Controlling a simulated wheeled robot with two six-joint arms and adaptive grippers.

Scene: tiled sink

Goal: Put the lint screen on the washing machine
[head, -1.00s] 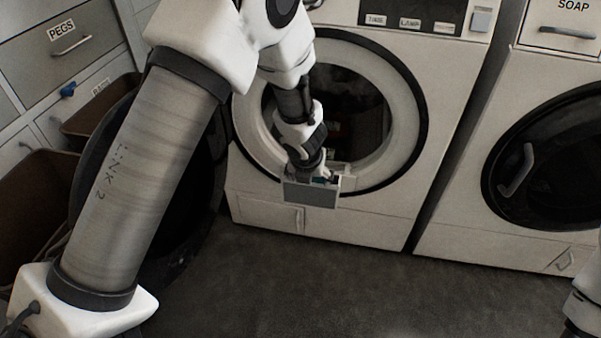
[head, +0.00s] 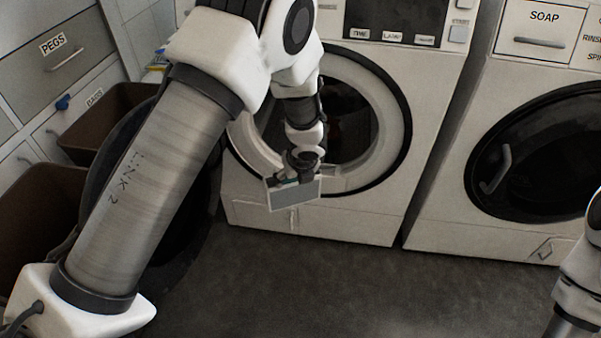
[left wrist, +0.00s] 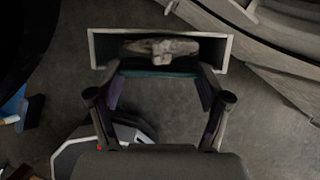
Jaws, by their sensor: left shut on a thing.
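The lint screen (head: 298,195) is a flat grey panel with a pale frame. It hangs tilted in front of the lower rim of the left washing machine's (head: 370,215) round door opening. My left gripper (head: 297,176) is shut on its upper edge. In the left wrist view, the lint screen (left wrist: 103,46) lies across the fingertips of my left gripper (left wrist: 160,74), with a grey-brown clump (left wrist: 161,49) on it. I cannot tell whether the screen touches the machine. My right gripper is out of view.
A second machine (head: 440,225) with a dark shut door and a SOAP drawer (head: 543,28) stands at the right. Brown bins (head: 112,118) and the PEGS drawer (head: 65,57) are at the left. The dark floor (head: 340,290) in front is clear.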

